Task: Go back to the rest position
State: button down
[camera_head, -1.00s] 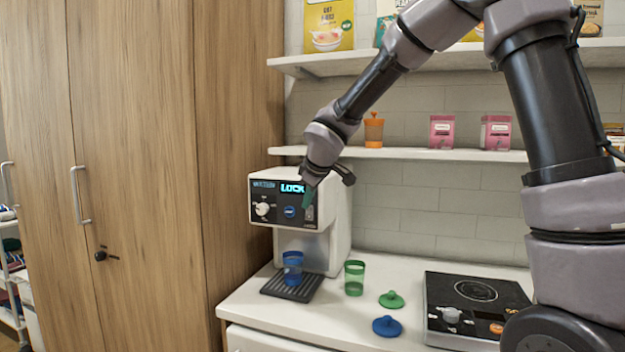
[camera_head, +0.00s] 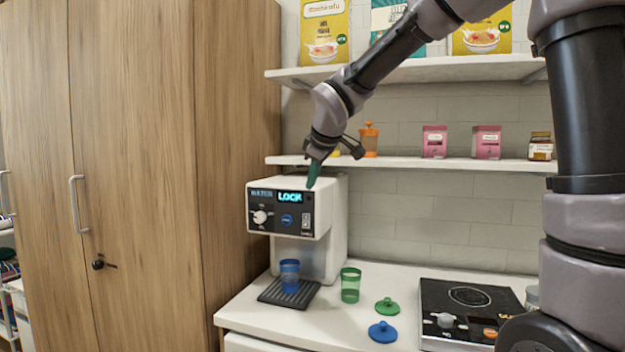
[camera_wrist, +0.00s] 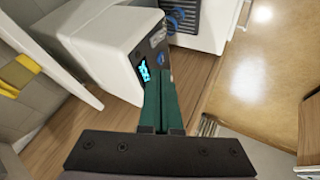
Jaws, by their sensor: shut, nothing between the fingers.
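My gripper (camera_head: 313,172) has green fingers and is shut with nothing between them. In the head view it hangs just above the front top edge of the white water dispenser (camera_head: 335,225), whose display reads LOCK. In the wrist view the shut fingers (camera_wrist: 160,92) point toward the dispenser (camera_wrist: 95,50), and its lit display shows beside them. Whether the fingertips touch the dispenser I cannot tell, but they seem apart from it.
A blue cup (camera_head: 289,276) stands on the drip tray (camera_head: 270,293). A green cup (camera_head: 350,285), a green lid (camera_head: 386,306), a blue lid (camera_head: 382,332) and a hotplate (camera_head: 470,310) are on the counter (camera_head: 330,325). A lower shelf (camera_head: 440,164) with jars is close behind my gripper.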

jog(key=shift+r, duration=0.1)
jog(key=s+d+r+m+h, duration=0.25)
jog(key=s+d+m, duration=0.55)
jog(key=d, duration=0.7)
jog(key=s+d+f+m+y, duration=0.1)
jog(key=s+d+m, duration=0.3)
jog(key=s, duration=0.3)
jog(key=s+d+f+m+y, duration=0.1)
jog(key=s+d+m, duration=0.3)
jog(key=s, duration=0.4)
jog(key=shift+s+d+f+m, duration=0.25)
jog(key=shift+m, duration=0.05)
